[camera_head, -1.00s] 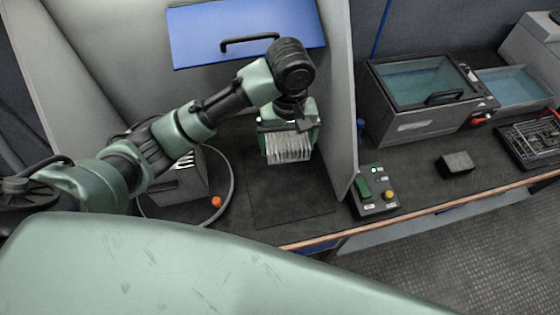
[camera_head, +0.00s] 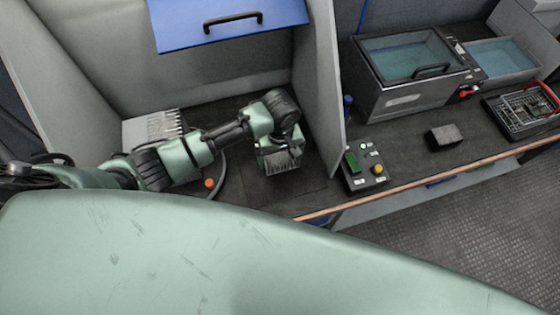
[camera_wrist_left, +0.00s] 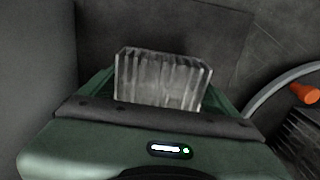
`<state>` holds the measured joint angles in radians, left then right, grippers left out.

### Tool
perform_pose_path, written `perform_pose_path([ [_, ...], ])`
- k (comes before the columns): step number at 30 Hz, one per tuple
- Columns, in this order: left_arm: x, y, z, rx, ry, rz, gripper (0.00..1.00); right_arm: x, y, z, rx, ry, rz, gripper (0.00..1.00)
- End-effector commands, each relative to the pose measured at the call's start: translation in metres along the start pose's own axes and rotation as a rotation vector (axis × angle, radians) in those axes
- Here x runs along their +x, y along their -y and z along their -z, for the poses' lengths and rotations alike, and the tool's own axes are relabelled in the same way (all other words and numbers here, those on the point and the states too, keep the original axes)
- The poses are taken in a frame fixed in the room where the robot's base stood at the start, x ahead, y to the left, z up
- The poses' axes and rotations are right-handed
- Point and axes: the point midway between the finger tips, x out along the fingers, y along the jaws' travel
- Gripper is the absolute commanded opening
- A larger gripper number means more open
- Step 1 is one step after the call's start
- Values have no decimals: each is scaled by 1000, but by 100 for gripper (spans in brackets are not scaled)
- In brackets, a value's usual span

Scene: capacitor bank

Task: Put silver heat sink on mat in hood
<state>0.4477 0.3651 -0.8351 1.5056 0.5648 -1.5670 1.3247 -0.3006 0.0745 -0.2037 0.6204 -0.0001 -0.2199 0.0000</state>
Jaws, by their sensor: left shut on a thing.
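The silver heat sink (camera_head: 283,163) is held fins-down by my left gripper (camera_head: 278,150), low over the dark mat (camera_head: 285,192) in the hood. In the left wrist view the ribbed heat sink (camera_wrist_left: 163,80) stands out between the fingers, with the mat (camera_wrist_left: 205,28) behind it. I cannot tell whether its lower edge touches the mat. The gripper hides its upper part. My right gripper is not in view.
The hood's right wall (camera_head: 322,90) stands close beside the gripper. The blue sash (camera_head: 230,22) is raised above. A grey finned unit (camera_head: 152,128) and an orange knob (camera_head: 209,183) are at left. A button box (camera_head: 363,168) sits outside the wall.

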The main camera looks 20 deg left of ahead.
Motion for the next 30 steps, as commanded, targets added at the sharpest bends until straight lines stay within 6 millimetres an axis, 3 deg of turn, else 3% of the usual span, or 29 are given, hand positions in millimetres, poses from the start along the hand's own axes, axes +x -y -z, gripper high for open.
perform_pose_path([
  [7,32,0,0,0,1,1,29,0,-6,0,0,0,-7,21],
  [20,39,0,0,0,1,-1,29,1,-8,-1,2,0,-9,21],
  [21,39,0,-1,0,1,0,99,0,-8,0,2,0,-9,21],
  [30,36,0,0,1,-1,0,100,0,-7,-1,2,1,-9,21],
])
